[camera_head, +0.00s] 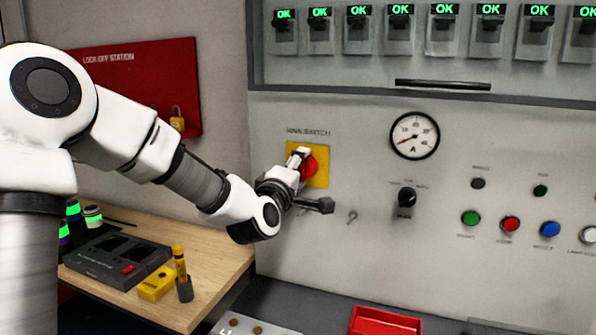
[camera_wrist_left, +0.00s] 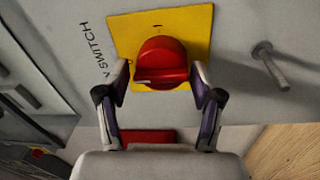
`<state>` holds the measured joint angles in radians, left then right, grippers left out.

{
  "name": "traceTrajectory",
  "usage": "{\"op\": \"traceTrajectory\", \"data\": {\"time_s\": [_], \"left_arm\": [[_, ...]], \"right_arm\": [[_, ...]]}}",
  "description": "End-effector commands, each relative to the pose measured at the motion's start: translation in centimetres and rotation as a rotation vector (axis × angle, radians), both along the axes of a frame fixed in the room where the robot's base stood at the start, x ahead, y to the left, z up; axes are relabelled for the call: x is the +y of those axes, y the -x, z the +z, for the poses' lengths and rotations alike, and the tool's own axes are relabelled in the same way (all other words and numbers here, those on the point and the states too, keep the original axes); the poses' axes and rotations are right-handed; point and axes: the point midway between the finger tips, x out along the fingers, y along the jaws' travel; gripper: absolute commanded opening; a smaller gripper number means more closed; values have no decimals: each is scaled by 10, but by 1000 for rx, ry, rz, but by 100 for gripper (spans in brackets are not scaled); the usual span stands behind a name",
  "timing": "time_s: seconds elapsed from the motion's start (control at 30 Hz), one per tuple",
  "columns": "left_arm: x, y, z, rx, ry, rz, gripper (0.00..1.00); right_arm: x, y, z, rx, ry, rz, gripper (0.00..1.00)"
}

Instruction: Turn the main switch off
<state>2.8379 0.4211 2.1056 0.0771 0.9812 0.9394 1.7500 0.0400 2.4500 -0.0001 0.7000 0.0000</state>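The main switch is a red rotary knob (camera_head: 310,168) on a square yellow plate (camera_head: 322,152) on the grey panel, under a "MAIN SWITCH" label. In the left wrist view the red knob (camera_wrist_left: 162,62) shows its raised grip bar running across the picture, with a small white mark at its left. The yellow plate (camera_wrist_left: 200,22) is behind it. My left gripper (camera_wrist_left: 161,75) is open, with one finger on each side of the knob and narrow gaps visible. In the head view the gripper partly hides the knob. My right gripper is in neither view.
A metal peg (camera_wrist_left: 270,65) sticks out of the panel beside the plate. A dial gauge (camera_head: 414,136), a black selector (camera_head: 407,197) and several buttons are to the right. A wooden bench (camera_head: 215,255) and a red tray (camera_head: 385,322) are below.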

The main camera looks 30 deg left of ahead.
Motion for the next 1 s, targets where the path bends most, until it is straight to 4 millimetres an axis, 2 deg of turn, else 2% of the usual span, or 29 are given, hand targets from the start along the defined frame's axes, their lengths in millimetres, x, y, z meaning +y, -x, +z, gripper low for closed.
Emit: {"op": "traceTrajectory", "data": {"time_s": [0.43,0.57,0.77,1.0], "left_arm": [[0,0,-1,3,0,0,79],[0,0,2,15,-43,0,79],[0,0,11,84,-314,0,79],[0,0,14,197,-780,0,79]], "right_arm": [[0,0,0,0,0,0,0],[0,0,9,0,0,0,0],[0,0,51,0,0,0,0],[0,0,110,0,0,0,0]]}}
